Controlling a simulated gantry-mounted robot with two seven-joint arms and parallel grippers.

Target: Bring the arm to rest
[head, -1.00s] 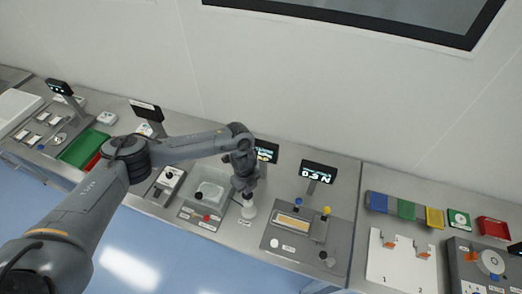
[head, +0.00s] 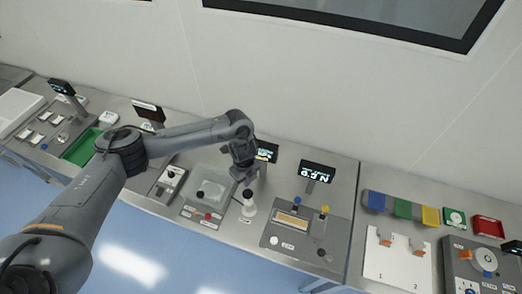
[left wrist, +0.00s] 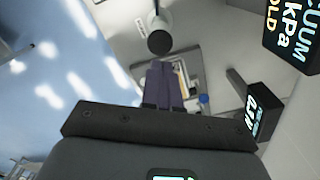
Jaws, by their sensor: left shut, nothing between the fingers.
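My left arm reaches in from the left in the head view, and its gripper (head: 246,178) hangs over the bench, just above and beside a white bottle-like piece with a dark top (head: 249,204). In the left wrist view the shut fingers (left wrist: 165,84) show with nothing between them. The dark round top (left wrist: 159,42) of the white piece shows beyond the fingertips, apart from them. My right gripper is in neither view.
A station with a clear-covered box (head: 211,190) and a red button stands left of the gripper. A display (head: 317,171) stands behind the panel with blue and yellow knobs (head: 297,222). Coloured bins (head: 402,209) and a white numbered board (head: 398,262) are at the right.

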